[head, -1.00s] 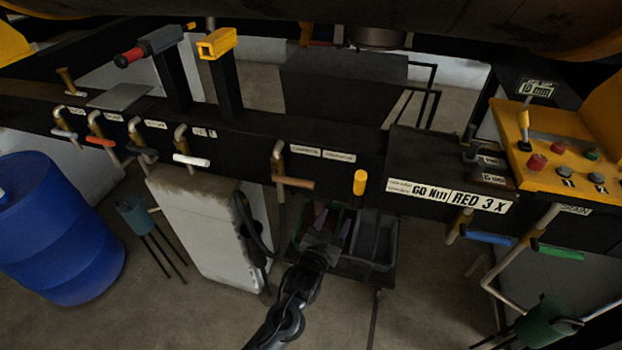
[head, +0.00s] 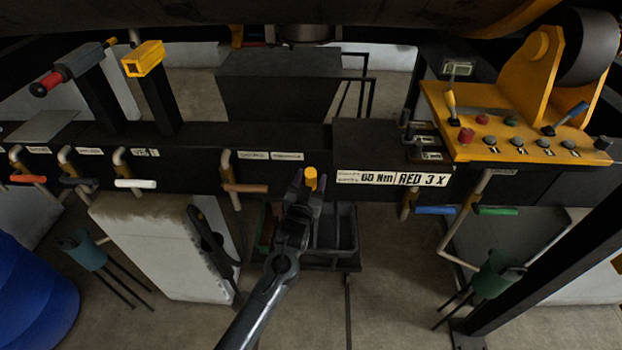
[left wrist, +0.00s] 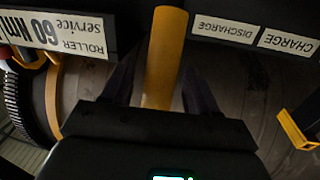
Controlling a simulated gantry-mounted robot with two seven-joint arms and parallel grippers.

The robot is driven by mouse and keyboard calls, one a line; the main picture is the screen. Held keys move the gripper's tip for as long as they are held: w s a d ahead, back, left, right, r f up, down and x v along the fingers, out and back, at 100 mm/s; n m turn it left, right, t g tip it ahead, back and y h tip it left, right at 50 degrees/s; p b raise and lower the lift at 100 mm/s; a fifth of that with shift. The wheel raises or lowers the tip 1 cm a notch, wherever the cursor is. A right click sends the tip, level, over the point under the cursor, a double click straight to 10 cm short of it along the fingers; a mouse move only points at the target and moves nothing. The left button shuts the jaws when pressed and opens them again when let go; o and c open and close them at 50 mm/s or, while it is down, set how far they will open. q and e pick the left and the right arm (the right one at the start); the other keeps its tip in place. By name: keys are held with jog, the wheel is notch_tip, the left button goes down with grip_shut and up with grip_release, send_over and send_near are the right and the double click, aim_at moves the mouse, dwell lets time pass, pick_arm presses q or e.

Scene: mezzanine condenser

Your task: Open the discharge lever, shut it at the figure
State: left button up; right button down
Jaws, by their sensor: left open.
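A lever with an upright yellow handle (head: 311,178) stands at the front of the black rail, just right of two small labels. In the left wrist view the yellow handle (left wrist: 163,60) rises between my open fingers, and the label nearest it reads DISCHARGE (left wrist: 222,31). My left gripper (head: 304,183) is open around the handle, with no clear grip on it. A plate (head: 393,178) to the right reads 60 Nm and RED 3 X. A small display (head: 458,68) stands above the yellow console; its figure is too small to read. My right gripper is out of view.
A brown-handled lever (head: 245,188) hangs close on the left; white (head: 135,184), blue (head: 435,210) and green (head: 497,211) handles line the rail. A grey bin (head: 337,243) sits below. The yellow console (head: 440,100) carries several buttons.

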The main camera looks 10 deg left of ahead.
pick_arm(q)
jog(key=shift+w, duration=0.35)
grip_shut()
